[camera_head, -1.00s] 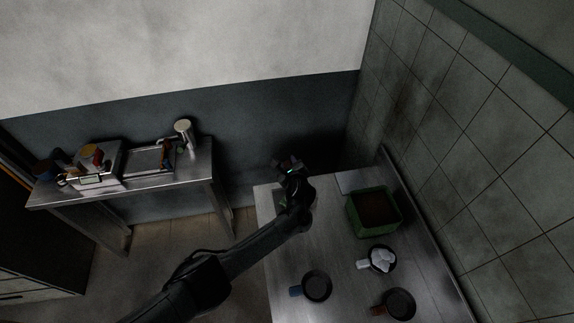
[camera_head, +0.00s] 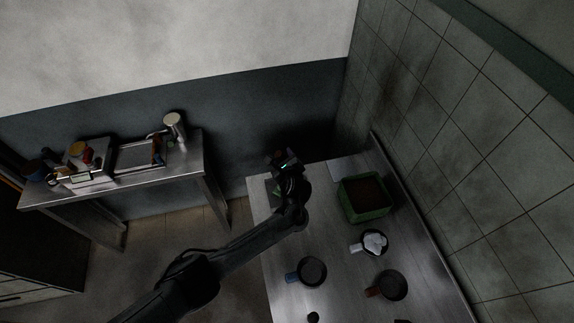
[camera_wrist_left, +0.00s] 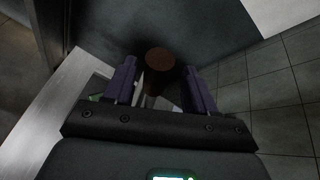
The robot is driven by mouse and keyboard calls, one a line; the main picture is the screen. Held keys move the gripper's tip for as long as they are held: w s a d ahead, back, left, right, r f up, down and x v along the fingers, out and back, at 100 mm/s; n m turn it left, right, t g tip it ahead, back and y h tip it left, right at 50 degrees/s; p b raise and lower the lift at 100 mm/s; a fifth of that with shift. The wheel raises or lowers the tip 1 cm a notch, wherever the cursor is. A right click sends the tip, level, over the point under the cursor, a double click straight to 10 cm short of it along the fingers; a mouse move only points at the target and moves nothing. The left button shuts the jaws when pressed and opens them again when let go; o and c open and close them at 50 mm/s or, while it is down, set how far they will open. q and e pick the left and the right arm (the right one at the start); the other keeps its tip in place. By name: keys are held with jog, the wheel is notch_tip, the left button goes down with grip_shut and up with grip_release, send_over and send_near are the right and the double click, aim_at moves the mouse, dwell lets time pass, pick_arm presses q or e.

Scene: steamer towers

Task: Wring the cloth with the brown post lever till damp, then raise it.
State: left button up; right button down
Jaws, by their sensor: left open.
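My left gripper (camera_head: 281,158) is over the far left corner of the metal table. In the left wrist view its two fingers (camera_wrist_left: 161,88) stand apart, with the brown post (camera_wrist_left: 159,62) upright between them. A gap shows beside the post, and I cannot tell whether either finger touches it. The post's lower part is hidden behind the gripper's palm. In the head view I cannot make out the post behind my gripper. I cannot make out the cloth for certain; a crumpled white thing (camera_head: 374,241) lies in a small pan on the table. My right gripper is not in view.
A green box (camera_head: 366,212) with brown contents stands on the metal table (camera_head: 335,262) by the tiled wall. A blue-handled pan (camera_head: 312,270) and a brown-handled pan (camera_head: 392,284) are nearer. A side table (camera_head: 115,185) holds a tray and a metal canister (camera_head: 173,124).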

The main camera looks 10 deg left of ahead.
pick_arm(q)
jog(key=p+v, duration=0.1)
jog(key=v, duration=0.6)
dwell(0.3)
